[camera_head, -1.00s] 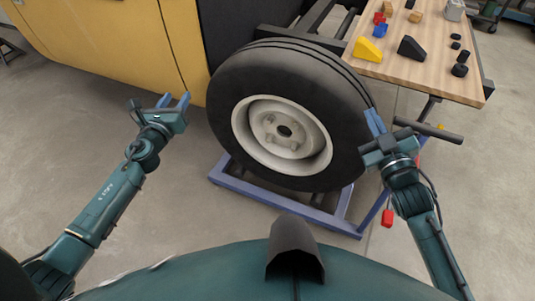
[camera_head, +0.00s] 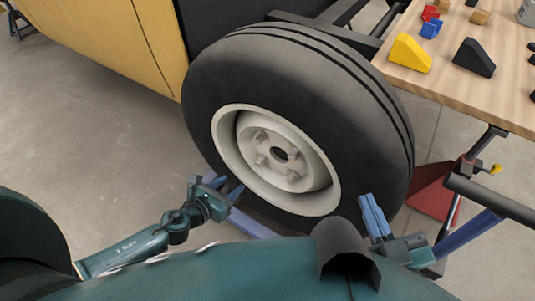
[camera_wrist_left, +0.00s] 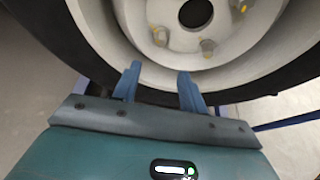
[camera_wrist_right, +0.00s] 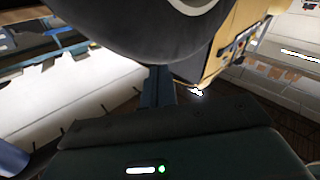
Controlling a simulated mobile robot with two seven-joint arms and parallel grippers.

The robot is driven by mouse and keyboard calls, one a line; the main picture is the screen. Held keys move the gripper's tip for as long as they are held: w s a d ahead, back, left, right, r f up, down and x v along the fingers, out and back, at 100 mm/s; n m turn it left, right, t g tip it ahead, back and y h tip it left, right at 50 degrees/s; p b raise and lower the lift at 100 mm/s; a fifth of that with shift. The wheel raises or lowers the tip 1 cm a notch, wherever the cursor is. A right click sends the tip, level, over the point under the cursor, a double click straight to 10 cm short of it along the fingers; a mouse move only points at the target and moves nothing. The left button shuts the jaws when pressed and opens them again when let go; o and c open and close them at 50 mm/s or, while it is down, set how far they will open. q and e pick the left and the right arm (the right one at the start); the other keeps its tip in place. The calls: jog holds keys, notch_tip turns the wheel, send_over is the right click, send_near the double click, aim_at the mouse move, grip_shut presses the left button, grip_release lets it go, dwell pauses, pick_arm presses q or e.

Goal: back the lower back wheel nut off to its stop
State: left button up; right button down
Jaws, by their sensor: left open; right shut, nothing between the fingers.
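The wheel (camera_head: 285,120) stands upright with a black tire and a pale rim. Several nuts sit around its dark center hole. Two lower nuts, one on the left (camera_head: 262,158) and one on the right (camera_head: 292,176), show in the head view. In the left wrist view, lower nuts (camera_wrist_left: 207,47) show just beyond my fingers. I cannot tell which is the lower back one. My left gripper (camera_head: 228,186) is open and empty, at the wheel's lower left, apart from the nuts. My right gripper (camera_head: 370,202) is shut and empty, by the tire's lower right.
A wooden workbench (camera_head: 455,88) with a yellow wedge (camera_head: 408,53), a black wedge (camera_head: 474,57) and small blocks stands at upper right. A yellow body panel (camera_head: 105,40) is at upper left. A red stand (camera_head: 437,187) is right of the tire. Floor at left is clear.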

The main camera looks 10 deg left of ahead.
aim_at(258, 165)
pick_arm(q)
jog(key=b+x, duration=0.3)
jog(key=x, duration=0.9)
jog(key=shift+w+d+f+b, duration=0.1)
jog(key=shift+w+f+b, duration=0.1)
jog(key=shift+f+b, duration=0.1)
jog(key=shift+w+d, duration=0.2)
jog(key=shift+w, duration=0.25)
pick_arm(e)
jog(key=shift+w+a+t+y, duration=0.15)
jog(key=shift+a+t+y, duration=0.25)
jog(key=shift+y, duration=0.2)
pick_arm(q)
jog(key=shift+c, duration=0.5)
grip_shut()
